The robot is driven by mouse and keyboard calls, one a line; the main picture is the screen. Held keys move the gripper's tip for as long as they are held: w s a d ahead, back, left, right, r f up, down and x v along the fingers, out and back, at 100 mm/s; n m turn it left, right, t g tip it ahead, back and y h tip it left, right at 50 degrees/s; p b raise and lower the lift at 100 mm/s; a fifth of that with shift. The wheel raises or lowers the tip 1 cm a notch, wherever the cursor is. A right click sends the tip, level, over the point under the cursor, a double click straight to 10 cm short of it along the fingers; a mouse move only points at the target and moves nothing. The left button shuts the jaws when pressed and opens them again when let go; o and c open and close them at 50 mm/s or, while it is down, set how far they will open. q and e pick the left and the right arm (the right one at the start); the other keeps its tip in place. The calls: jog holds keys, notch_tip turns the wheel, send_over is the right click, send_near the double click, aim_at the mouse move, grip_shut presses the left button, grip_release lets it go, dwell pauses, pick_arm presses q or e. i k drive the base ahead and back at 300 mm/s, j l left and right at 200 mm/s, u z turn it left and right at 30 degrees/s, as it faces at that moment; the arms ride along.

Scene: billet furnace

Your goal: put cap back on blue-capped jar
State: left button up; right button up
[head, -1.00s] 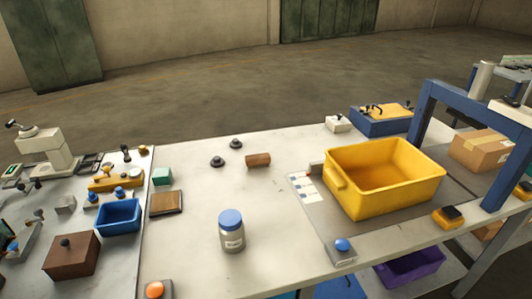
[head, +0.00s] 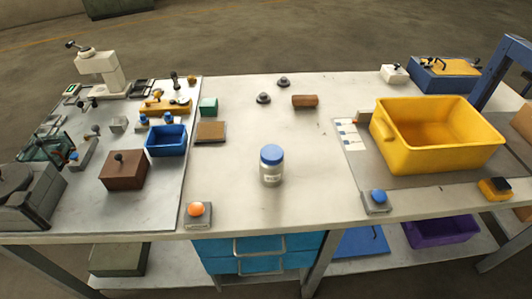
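The blue-capped jar (head: 271,172) stands upright near the front middle of the white table (head: 240,110). Its body is grey and clear with a pale label, and its blue cap (head: 271,154) sits on top of it. From this view I cannot tell how tightly the cap is seated. Neither of my grippers shows in the head view.
A yellow bin (head: 440,148) stands to the right and a small blue bin (head: 166,141) to the left. An orange button box (head: 197,213) and a blue button box (head: 376,201) sit at the front edge. Free table surrounds the jar.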

aim_at(271, 175)
jog(key=u, duration=1.2)
jog(key=k+l, duration=0.2)
jog(key=l, duration=0.2)
jog(key=k+l, duration=0.2)
jog(key=l, duration=0.15)
jog(key=k+l, duration=0.25)
jog(key=l, duration=0.15)
jog(key=k+l, duration=0.2)
jog(key=l, duration=0.2)
